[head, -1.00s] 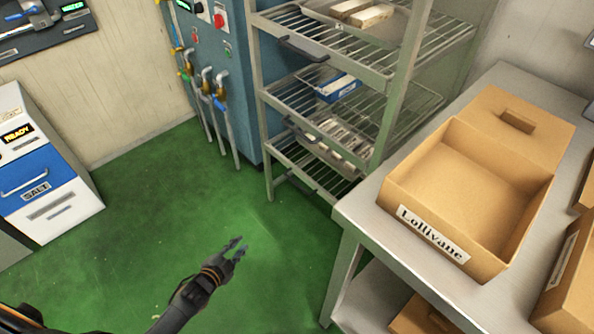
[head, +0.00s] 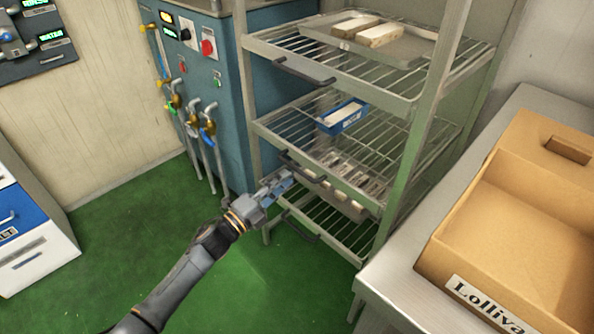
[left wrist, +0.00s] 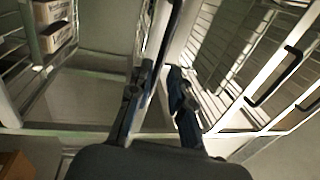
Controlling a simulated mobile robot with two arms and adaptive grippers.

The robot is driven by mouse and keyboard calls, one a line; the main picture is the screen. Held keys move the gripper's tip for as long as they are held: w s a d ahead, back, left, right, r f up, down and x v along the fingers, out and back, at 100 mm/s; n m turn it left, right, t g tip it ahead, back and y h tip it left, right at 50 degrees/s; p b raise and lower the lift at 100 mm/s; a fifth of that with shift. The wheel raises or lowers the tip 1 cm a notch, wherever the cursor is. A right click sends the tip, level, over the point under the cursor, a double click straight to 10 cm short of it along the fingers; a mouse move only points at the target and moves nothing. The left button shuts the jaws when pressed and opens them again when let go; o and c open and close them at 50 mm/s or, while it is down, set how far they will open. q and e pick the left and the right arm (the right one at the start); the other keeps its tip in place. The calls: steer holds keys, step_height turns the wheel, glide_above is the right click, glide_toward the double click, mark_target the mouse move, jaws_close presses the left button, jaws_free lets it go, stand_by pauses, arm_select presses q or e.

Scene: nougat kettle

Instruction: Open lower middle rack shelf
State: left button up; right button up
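The metal rack (head: 397,185) stands ahead with wire shelves, each with a dark bar handle at its front. The middle visible shelf (head: 262,131) has a dark handle (head: 302,168); a lower shelf (head: 330,252) has another handle (head: 299,228). Both shelves look pushed in. My left gripper (head: 284,181) is at the rack's front left, just below the middle handle's left end. In the left wrist view its two fingers (left wrist: 158,100) are apart, with a dark handle bar (left wrist: 171,38) running up between or just beyond them. I cannot tell whether they touch it. My right gripper is not seen.
A blue box (head: 342,116) and pale bars (head: 340,185) are in the rack; a tray with two blocks (head: 368,31) is on top. A metal table (head: 400,290) with a cardboard box (head: 520,220) is close on the right. Green floor is clear at left.

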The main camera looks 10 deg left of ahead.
mark_target(297, 168)
arm_select(q)
steer(key=x, duration=0.5)
steer(key=shift+w+d, duration=0.15)
steer(key=shift+w, duration=0.05)
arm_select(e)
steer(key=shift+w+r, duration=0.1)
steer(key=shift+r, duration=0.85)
arm_select(q)
jaws_close()
